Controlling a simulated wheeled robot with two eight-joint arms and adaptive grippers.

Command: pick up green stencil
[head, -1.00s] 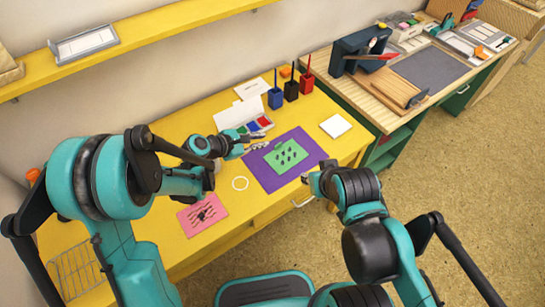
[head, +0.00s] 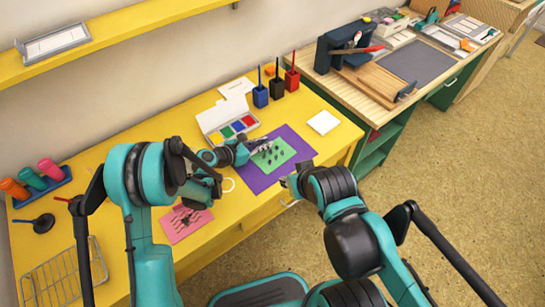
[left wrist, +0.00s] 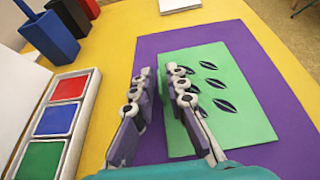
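The green stencil (head: 276,157), a flat sheet with dark leaf-shaped cut-outs, lies on a purple mat (head: 257,182) on the yellow table. In the left wrist view the stencil (left wrist: 240,115) is partly covered by a finger. My left gripper (head: 264,146) is at the stencil's left edge in the head view. In the left wrist view its fingers (left wrist: 159,72) are apart with nothing between them, one finger overlapping the stencil's edge. I cannot tell whether it touches the sheet. My right gripper (head: 286,183) is near the table's front edge, its opening unclear.
An open inkpad box (head: 212,118) with colored pads stands left of the mat. Blue, black and red holders (head: 276,88) stand behind. A white pad (head: 323,122) lies to the right, a pink sheet (head: 185,222) front left.

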